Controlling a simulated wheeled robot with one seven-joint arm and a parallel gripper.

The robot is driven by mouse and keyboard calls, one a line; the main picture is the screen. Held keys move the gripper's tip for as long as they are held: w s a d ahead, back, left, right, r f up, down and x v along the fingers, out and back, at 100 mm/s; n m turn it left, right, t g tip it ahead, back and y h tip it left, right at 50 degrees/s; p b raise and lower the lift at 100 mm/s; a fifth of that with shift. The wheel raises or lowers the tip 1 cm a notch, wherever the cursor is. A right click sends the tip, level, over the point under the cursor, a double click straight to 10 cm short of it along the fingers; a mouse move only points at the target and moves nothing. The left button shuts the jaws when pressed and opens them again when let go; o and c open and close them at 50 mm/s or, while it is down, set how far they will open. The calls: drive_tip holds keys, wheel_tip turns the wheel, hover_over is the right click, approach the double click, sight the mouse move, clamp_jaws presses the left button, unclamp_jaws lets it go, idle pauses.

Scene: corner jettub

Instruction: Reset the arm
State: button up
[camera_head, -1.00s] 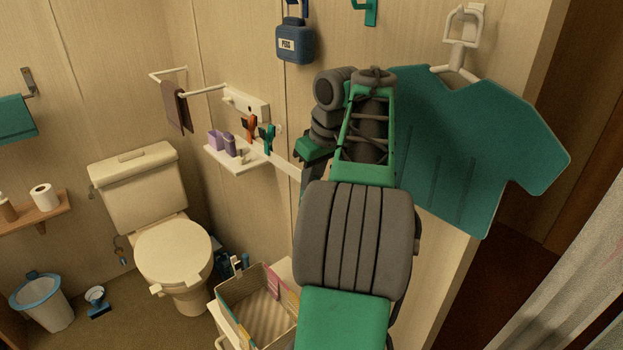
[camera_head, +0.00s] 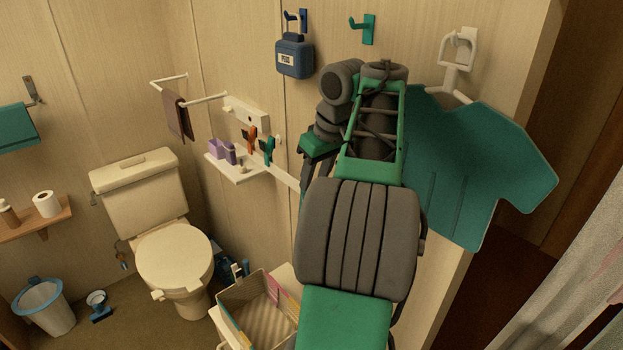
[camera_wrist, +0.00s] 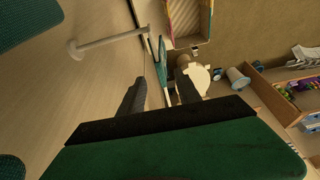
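My arm rises through the middle of the head view, in front of the wall. My gripper (camera_wrist: 158,95) shows in the wrist view as two dark fingers standing apart with nothing held between them. In the head view only a dark part of it shows, below the green wrist block and left of the arm; its tips are hidden behind my arm. The fingers point down along the wall, toward the floor and toilet. A teal shirt-shaped piece (camera_head: 500,185) hangs from a white hook (camera_head: 457,62) right of my arm and is partly covered by it.
A small wall shelf (camera_head: 238,172) with purple items is left of my gripper. A blue bottle (camera_head: 294,57) hangs above it. An open box (camera_head: 250,325) stands below. The toilet (camera_head: 172,255) and a bin (camera_head: 45,308) are at left. A curtain (camera_head: 570,300) hangs at right.

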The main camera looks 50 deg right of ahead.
drive_tip(key=p+v, duration=0.1)
drive_tip(key=v, duration=0.1)
drive_tip(key=shift+r, duration=0.35)
drive_tip(key=w+a+f+y, duration=0.1)
drive_tip(key=w+a+f, duration=0.15)
drive_tip(key=a, duration=1.05)
drive_tip(key=w+a+f, duration=0.2)
drive_tip(key=w+a, duration=0.1)
drive_tip(key=a, duration=1)
drive_tip(key=s+a+f+n, duration=0.1)
drive_tip(key=s+a+f, duration=0.7)
drive_tip(key=s+f, duration=0.1)
drive_tip(key=shift+a+f+t+h, duration=0.3)
drive_tip(key=shift+a+f+h, duration=0.1)
drive_tip(key=shift+f, duration=0.15)
drive_tip(key=shift+s, duration=0.1)
